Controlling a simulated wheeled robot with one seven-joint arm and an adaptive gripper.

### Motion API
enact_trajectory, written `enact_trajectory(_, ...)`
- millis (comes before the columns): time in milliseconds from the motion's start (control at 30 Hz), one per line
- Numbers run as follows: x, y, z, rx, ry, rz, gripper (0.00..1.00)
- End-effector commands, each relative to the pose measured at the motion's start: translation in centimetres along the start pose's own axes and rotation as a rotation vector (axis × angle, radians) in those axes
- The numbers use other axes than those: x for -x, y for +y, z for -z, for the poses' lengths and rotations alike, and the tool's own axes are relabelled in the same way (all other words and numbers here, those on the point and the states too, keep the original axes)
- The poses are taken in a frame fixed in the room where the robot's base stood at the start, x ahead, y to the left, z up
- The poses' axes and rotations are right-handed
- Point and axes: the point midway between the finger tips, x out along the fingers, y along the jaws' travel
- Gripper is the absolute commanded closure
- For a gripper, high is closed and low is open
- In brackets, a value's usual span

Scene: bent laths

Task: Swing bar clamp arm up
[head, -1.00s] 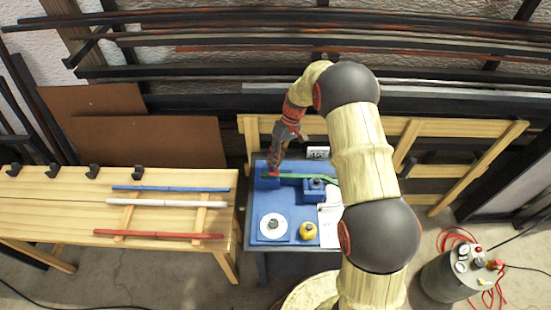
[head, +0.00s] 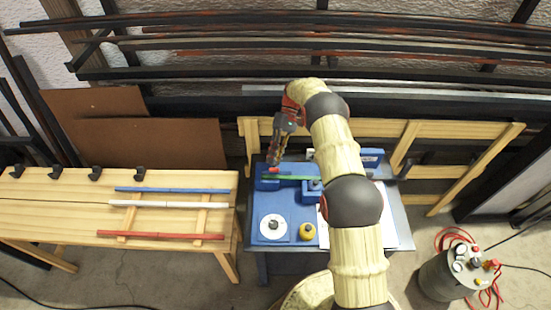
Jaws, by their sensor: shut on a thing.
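The bar clamp arm seems to be the small red piece (head: 274,170) on the left blue block (head: 262,184) of the bench. My gripper (head: 275,163) comes down on it from above, shut; its fingertips are small and partly merge with the red piece. A green lath (head: 288,178) runs from this block toward a second blue block (head: 309,192). I cannot tell the clamp arm's exact angle.
A wooden table (head: 60,205) at left bears a blue lath (head: 150,189), a white lath (head: 150,204) and a red lath (head: 165,235). A grey canister (head: 440,280) with red hose stands at right.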

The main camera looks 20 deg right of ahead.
Motion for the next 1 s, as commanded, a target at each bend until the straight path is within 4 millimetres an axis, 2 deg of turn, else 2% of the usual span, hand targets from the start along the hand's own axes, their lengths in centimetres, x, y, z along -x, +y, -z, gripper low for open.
enact_trajectory(533,0.05,0.15,0.15,-0.005,-0.01,0.009,1.0)
enact_trajectory(567,0.05,0.14,0.15,-0.005,-0.01,0.009,0.81)
enact_trajectory(867,0.05,0.09,0.12,-0.005,-0.011,0.01,0.64)
enact_trajectory(1000,0.05,0.08,0.11,-0.005,-0.011,0.01,0.63)
